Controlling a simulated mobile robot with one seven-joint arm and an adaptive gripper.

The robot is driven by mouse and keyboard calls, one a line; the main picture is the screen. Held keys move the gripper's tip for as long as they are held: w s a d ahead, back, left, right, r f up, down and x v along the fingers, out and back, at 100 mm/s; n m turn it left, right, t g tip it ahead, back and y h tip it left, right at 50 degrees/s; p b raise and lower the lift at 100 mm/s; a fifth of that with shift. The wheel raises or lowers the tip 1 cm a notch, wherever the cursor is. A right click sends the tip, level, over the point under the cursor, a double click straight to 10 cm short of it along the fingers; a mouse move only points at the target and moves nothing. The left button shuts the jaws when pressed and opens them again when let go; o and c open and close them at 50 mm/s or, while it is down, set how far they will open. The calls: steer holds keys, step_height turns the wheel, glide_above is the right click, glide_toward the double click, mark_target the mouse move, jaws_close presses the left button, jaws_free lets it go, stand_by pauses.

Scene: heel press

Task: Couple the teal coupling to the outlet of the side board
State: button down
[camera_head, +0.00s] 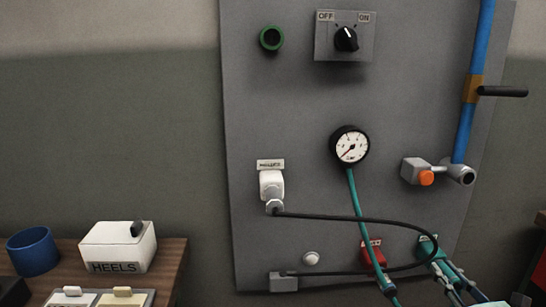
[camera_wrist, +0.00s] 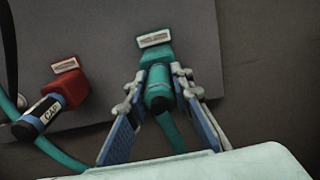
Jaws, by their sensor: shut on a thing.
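The teal coupling (camera_wrist: 158,92) is between the two fingers of my gripper (camera_wrist: 157,86) in the wrist view, and the gripper is shut on it. Its upper end meets a teal block (camera_wrist: 155,56) with a pale label on the board; I cannot tell whether it is seated in it. A teal hose runs down from the coupling. In the head view my gripper (camera_head: 449,271) is at the board's lower right, at the teal block (camera_head: 428,245).
Left of my gripper is a red block (camera_wrist: 70,85) holding a part marked CAP (camera_wrist: 48,108). A black cable (camera_head: 350,217) loops across the board close to the teal block. A gauge (camera_head: 349,145), a switch box (camera_head: 345,37) and a lever (camera_head: 502,91) stick out higher up.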

steer(key=shift+s+d+p, duration=0.15)
steer(key=shift+s+p, duration=0.1)
steer(key=shift+s, duration=1.25)
steer(key=shift+s+d+p, duration=0.1)
steer(key=shift+s+p, duration=0.15)
steer(key=shift+s, duration=1.25)
steer(key=shift+s, duration=0.15)
steer(key=shift+s+d, duration=0.15)
steer(key=shift+s, duration=1.4)
steer(key=shift+r+p, duration=0.15)
steer(key=shift+p, duration=0.2)
step_height(320, 180, up, 24)
steer(key=p, duration=2)
steer(key=shift+w, duration=0.15)
glide_above(456, 285)
steer(key=shift+s, duration=0.45)
